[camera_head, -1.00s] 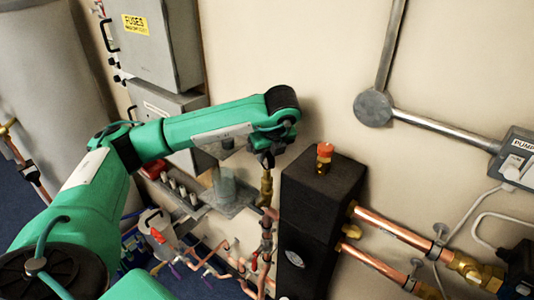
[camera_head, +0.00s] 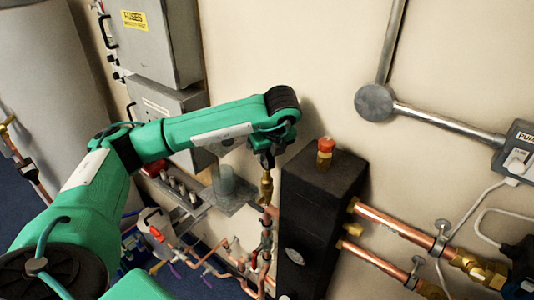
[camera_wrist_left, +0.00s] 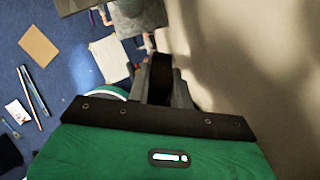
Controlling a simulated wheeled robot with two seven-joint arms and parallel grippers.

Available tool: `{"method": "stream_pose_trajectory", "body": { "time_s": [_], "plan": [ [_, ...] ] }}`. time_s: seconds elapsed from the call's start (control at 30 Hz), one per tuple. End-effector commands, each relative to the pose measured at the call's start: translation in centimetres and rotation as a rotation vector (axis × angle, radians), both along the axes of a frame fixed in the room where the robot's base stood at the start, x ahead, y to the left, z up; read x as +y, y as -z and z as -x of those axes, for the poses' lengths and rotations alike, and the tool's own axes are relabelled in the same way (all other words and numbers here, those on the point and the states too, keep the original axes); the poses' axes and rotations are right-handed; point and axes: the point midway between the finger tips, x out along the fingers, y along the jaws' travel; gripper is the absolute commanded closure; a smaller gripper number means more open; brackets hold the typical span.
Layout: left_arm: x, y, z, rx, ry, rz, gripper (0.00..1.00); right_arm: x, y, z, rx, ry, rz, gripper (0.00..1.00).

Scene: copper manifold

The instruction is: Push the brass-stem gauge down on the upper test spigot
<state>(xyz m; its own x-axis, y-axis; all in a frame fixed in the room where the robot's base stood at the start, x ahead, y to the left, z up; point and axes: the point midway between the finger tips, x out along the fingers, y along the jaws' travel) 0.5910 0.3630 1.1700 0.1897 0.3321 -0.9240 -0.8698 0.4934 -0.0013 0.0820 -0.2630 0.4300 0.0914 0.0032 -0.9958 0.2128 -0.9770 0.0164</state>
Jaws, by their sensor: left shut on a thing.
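My left gripper (camera_head: 266,158) is at the middle of the head view, beside the black block, pointing down. It is shut on the gauge, whose brass stem (camera_head: 266,186) hangs below the fingers. The gauge's dark body (camera_wrist_left: 160,78) shows between the fingers in the left wrist view; its dial face is hidden. A copper upright, apparently the upper test spigot (camera_head: 270,211), stands just under the stem. I cannot tell whether the stem touches it or sits around it. My right gripper is not in view.
A black block (camera_head: 320,200) with a red-capped brass fitting (camera_head: 326,150) stands close to the right of the gripper. Copper pipes (camera_head: 395,227) leave it to the right. A grey shelf (camera_head: 232,196) with a cylinder is on the left. The wall is close behind.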

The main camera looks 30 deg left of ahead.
Motion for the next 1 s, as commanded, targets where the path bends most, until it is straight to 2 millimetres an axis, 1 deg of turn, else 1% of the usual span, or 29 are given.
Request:
{"method": "stream_pose_trajectory", "body": {
  "time_s": [0.3, 0.33, 0.43, 0.47, 0.8, 0.87, 0.97, 1.0],
  "plan": [
    [0.0, 0.5, 0.0, -0.001, 0.0, 0.0, 1.0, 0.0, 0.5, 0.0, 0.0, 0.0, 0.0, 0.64],
    [0.0, 0.5, 0.0, -0.001, 0.0, 0.0, 0.77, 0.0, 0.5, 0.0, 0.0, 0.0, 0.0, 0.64],
    [0.0, 0.4, 0.0, -0.001, 0.0, 0.0, 0.57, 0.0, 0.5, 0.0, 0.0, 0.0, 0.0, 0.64],
    [0.0, 0.4, 0.0, -0.001, 0.0, 0.0, 0.53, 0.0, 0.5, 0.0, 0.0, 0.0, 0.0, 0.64],
    [-0.1, 0.3, 0.0, -0.001, 0.0, 0.0, 0.53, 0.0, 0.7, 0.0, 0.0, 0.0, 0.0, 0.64],
    [-0.3, -0.2, 0.1, -0.002, 0.001, 0.001, 0.53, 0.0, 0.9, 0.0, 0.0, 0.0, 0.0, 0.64],
    [-0.8, -1.4, 0.3, -0.005, 0.002, 0.001, 0.53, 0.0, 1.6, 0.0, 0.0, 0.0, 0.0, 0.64],
    [-1.1, -2.2, 0.5, -0.005, 0.002, 0.002, 0.53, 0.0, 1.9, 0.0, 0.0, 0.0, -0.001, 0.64]
  ]
}}
